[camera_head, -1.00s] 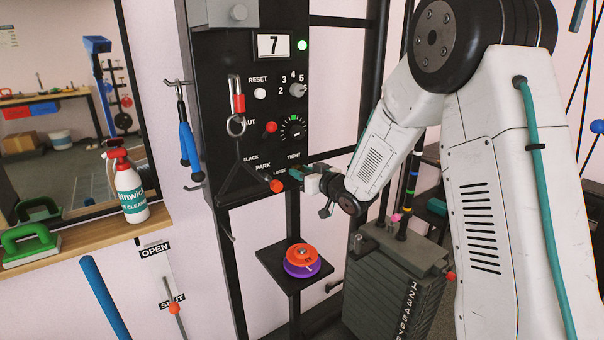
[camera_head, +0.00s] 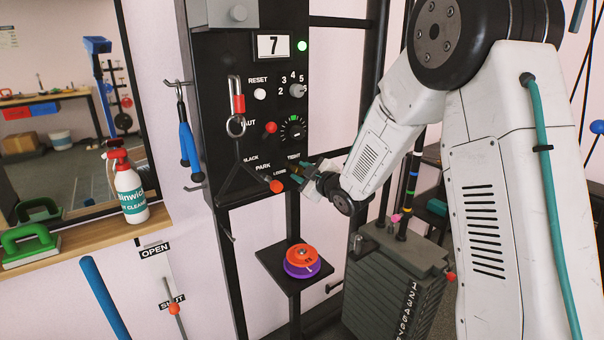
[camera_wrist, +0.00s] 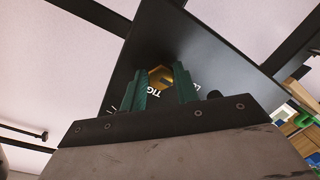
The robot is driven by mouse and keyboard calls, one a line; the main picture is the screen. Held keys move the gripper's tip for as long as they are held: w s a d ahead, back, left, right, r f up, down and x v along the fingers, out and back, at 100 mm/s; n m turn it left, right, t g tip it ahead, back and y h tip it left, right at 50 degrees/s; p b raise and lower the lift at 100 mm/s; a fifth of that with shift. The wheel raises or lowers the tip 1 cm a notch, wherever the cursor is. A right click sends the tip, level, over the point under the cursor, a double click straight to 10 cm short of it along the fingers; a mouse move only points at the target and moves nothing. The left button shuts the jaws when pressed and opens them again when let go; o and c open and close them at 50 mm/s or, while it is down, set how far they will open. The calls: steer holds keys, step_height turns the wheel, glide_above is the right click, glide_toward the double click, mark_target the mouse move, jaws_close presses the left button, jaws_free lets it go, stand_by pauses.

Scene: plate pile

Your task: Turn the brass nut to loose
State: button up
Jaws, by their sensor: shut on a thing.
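The brass nut (camera_wrist: 160,75) shows as a yellow hexagonal piece between the teal fingers in the wrist view. My gripper (camera_wrist: 167,80) is shut on it, one finger on each side. In the head view my gripper (camera_head: 304,174) is at the lower right of the black panel (camera_head: 222,100), and its fingers hide the nut there. The gripper is rolled at a slant to the panel. The nut's exact angle is hard to tell.
A black lever with an orange tip (camera_head: 276,186) is close to the left of my gripper. A dial (camera_head: 293,128) and a red knob (camera_head: 270,127) are above it. An orange and purple disc pile (camera_head: 302,262) sits on a shelf below. A weight stack (camera_head: 390,285) stands at lower right.

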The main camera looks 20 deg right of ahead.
steer(key=shift+n, duration=0.3)
stand_by(0.4)
steer(key=o, duration=1)
steer(key=shift+a, duration=0.1)
steer(key=shift+c, duration=0.2)
steer(key=shift+s, duration=0.15)
steer(key=v, duration=0.7)
steer(key=shift+s, duration=0.3)
